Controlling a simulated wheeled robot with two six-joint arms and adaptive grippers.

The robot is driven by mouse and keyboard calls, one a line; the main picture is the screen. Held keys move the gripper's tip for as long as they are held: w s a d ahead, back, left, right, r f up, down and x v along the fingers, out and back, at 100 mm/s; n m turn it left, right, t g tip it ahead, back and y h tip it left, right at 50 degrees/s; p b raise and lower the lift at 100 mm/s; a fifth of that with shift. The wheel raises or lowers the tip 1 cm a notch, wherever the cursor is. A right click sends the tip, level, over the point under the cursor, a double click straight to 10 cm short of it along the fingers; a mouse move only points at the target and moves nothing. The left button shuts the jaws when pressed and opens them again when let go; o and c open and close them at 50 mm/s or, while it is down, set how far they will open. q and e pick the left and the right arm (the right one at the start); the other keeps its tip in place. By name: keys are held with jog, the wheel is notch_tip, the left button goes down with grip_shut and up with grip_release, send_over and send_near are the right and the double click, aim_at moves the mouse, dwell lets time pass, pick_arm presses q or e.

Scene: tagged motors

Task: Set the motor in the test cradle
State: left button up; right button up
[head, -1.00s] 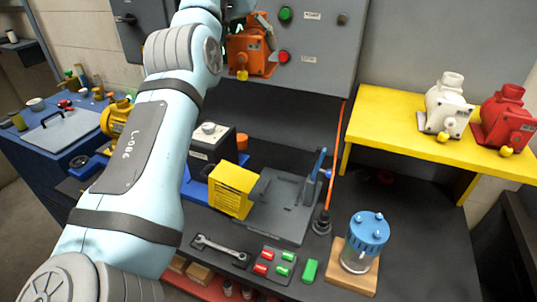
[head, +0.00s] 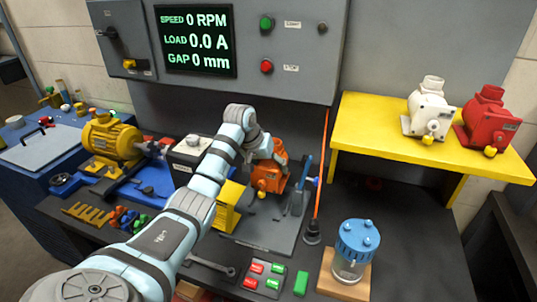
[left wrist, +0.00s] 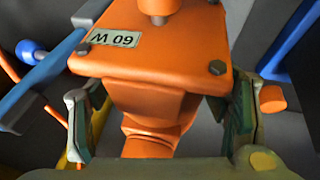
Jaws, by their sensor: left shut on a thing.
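The orange motor (head: 268,178) is at the grey test cradle (head: 262,236), over its plate and just left of its blue lever (head: 304,172). I cannot tell whether it rests on the cradle or is held slightly above it. In the left wrist view the motor (left wrist: 150,65) fills the middle, with a pale tag seemingly reading 60 W upside down. My left gripper (left wrist: 160,122) is shut on the motor, one finger on each side. In the head view my arm hides most of this gripper. My right gripper is out of view.
A yellow block (head: 226,208) stands left of the cradle. A blue-topped cylinder (head: 357,245) stands on a wooden base to the right. A yellow shelf (head: 375,135) carries a white motor (head: 430,110) and a red motor (head: 488,120). A yellow motor (head: 110,140) is at left. The panel display (head: 195,40) reads zeros.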

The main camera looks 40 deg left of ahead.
aim_at(256, 173)
pick_arm(q)
notch_tip(256, 173, down, 5)
jog(key=shift+w+a, duration=0.1)
notch_tip(256, 173, down, 5)
jog(key=shift+r+b, duration=0.2)
jog(key=shift+b, duration=0.25)
jog(key=o, duration=1.8)
jog(key=shift+s+f, duration=0.1)
jog(key=shift+s, duration=0.1)
jog(key=shift+o, duration=0.7)
jog(key=shift+s+d, duration=0.1)
jog(key=shift+d, duration=0.1)
jog(key=shift+a+r, duration=0.1)
jog(key=shift+r, duration=0.1)
jog(key=shift+s+r, duration=0.1)
jog(key=shift+r, duration=0.25)
jog(key=p+v, duration=0.2)
jog(key=v, duration=0.9)
jog(key=shift+s, duration=0.1)
